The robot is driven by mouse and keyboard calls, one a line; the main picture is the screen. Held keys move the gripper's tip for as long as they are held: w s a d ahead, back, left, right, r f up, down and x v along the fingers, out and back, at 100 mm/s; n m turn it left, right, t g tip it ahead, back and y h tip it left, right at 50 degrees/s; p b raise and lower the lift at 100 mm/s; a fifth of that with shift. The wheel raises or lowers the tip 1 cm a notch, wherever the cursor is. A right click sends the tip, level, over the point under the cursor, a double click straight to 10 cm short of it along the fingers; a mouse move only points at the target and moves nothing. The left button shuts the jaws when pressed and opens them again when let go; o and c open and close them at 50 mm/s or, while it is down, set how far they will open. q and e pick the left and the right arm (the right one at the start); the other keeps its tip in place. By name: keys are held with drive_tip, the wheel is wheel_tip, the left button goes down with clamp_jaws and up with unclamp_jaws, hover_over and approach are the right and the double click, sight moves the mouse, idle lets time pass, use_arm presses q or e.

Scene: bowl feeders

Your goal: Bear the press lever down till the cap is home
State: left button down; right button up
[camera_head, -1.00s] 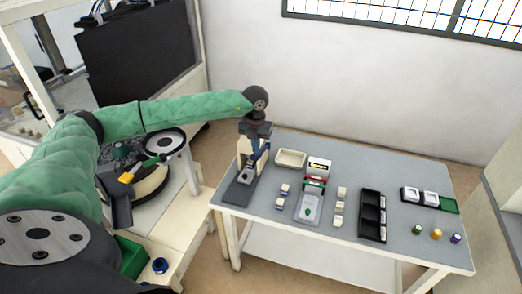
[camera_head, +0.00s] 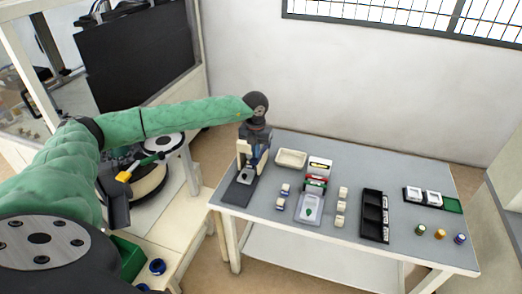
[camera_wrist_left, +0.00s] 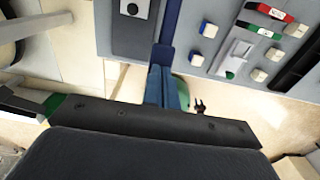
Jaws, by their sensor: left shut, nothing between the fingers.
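The press (camera_head: 243,150) stands at the left end of the grey table, with a cream body and a dark base plate (camera_head: 238,192). My left gripper (camera_head: 257,160) is over the press, fingers pointing down, shut and empty. In the left wrist view its blue fingers (camera_wrist_left: 162,88) lie together, close to the end of a blue bar (camera_wrist_left: 170,25) that looks like the press lever; I cannot tell whether they touch. My right gripper is not in view.
A cream tray (camera_head: 291,159), small blocks (camera_head: 341,207), a pale fixture with a green mark (camera_head: 309,209) and a black compartment tray (camera_head: 374,215) stand right of the press. Coloured cylinders (camera_head: 440,234) stand at the far right. A wall is behind the table.

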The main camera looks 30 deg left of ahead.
use_arm(q)
drive_tip(key=shift+f, duration=0.45)
drive_tip(key=shift+s+d+f+b, duration=0.1)
drive_tip(key=shift+s+f+b, duration=0.15)
drive_tip(key=shift+f+b, duration=0.55)
drive_tip(key=shift+s+f+b, duration=0.25)
drive_tip(key=shift+f+b, duration=0.45)
drive_tip(key=shift+f, duration=0.05)
drive_tip(key=shift+f, duration=0.1)
drive_tip(key=shift+s+d+f+b, duration=0.1)
drive_tip(key=shift+s+f+b, duration=0.05)
drive_tip(key=shift+f+b, duration=0.65)
drive_tip(key=shift+s+f+b, duration=0.1)
drive_tip(key=shift+f+b, duration=0.5)
drive_tip(key=shift+f, duration=0.25)
drive_tip(key=shift+s+f+b, duration=0.1)
drive_tip(key=shift+f+b, duration=0.5)
drive_tip(key=shift+f, duration=0.15)
idle(0.3)
drive_tip(key=shift+r, duration=0.1)
wheel_tip(320, 180, up, 14)
drive_tip(key=p, duration=0.5)
hover_over(255, 161)
drive_tip(key=w+a, duration=0.1)
drive_tip(key=shift+w+r, duration=0.1)
drive_tip(key=shift+w, duration=0.05)
idle(1.3)
